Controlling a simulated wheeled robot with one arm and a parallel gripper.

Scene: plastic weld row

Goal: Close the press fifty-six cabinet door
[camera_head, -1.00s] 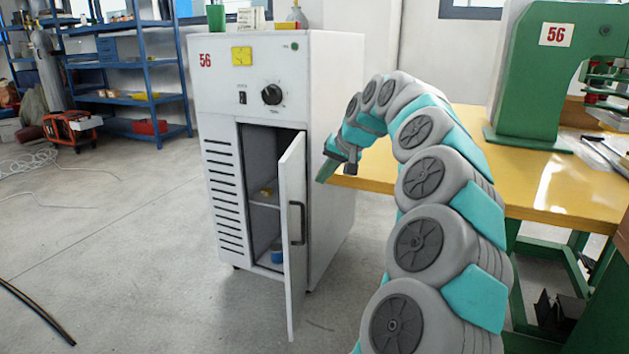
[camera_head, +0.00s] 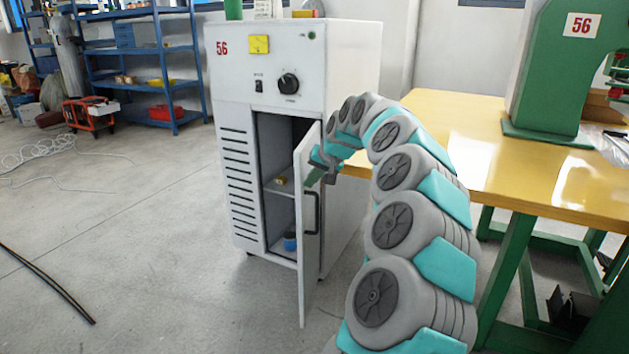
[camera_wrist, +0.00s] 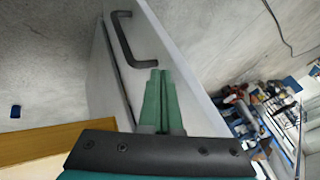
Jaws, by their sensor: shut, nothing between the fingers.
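The white cabinet (camera_head: 296,62) marked 56 stands left of the yellow table. Its narrow door (camera_head: 310,252) is hinged on the right and stands open, swung out toward me. The door has a dark vertical handle (camera_head: 317,213). My gripper (camera_head: 315,178) is shut and empty, at the door's upper part above the handle; whether it touches the door I cannot tell. In the wrist view the green fingers (camera_wrist: 160,90) lie together in front of the door face (camera_wrist: 185,65), with the handle (camera_wrist: 128,42) ahead and to the left.
The yellow table (camera_head: 465,150) with a green press (camera_head: 548,75) stands right of the cabinet. Inside the cabinet, a blue item (camera_head: 290,242) and a small yellowish item (camera_head: 281,182) sit on shelves. Blue shelving (camera_head: 140,60) stands behind at left. The floor left is mostly clear.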

